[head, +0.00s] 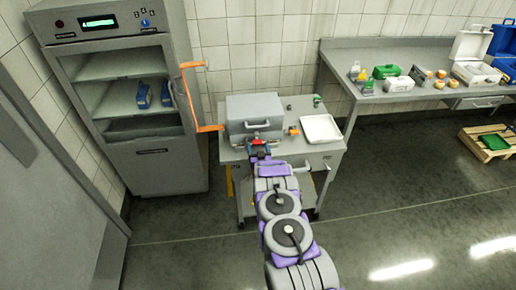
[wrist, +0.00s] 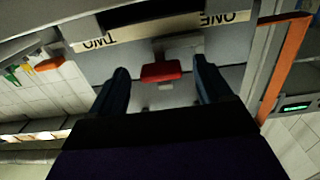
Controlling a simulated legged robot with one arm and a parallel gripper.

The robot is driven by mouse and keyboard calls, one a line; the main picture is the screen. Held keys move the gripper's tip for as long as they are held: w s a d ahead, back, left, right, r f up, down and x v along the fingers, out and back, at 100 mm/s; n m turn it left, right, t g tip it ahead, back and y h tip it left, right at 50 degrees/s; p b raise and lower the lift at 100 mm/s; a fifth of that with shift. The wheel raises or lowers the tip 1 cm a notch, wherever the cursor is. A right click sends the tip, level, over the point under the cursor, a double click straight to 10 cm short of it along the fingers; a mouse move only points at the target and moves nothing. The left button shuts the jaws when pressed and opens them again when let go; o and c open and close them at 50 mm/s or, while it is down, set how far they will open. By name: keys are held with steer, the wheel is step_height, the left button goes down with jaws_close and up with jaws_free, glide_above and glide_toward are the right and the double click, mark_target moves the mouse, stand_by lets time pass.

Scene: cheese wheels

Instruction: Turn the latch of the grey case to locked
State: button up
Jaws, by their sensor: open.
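The grey case (head: 253,104) sits closed on the grey cart, with a handle on its front. In the wrist view, a red latch tab (wrist: 162,72) shows on a grey mount. My gripper (wrist: 162,80) is open, with one dark blue finger on each side of the red tab and visible gaps between. Whether the fingertips reach past the tab is hard to tell. In the head view, my gripper (head: 260,152) is close in front of the case, covering part of its front. The latch's locked or unlocked marking cannot be read.
A white tray (head: 321,128) and small orange and green items lie right of the case. An orange-framed open door (head: 200,98) of the grey cabinet (head: 125,90) stands close to the left. In the wrist view, a label strip (wrist: 160,32) reads ONE and TWO upside down.

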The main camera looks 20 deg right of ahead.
steer(key=shift+w+d+r, duration=0.1)
steer(key=shift+w, duration=0.3)
steer(key=shift+c, duration=0.4)
steer(key=c, duration=1)
steer(key=shift+o, duration=0.2)
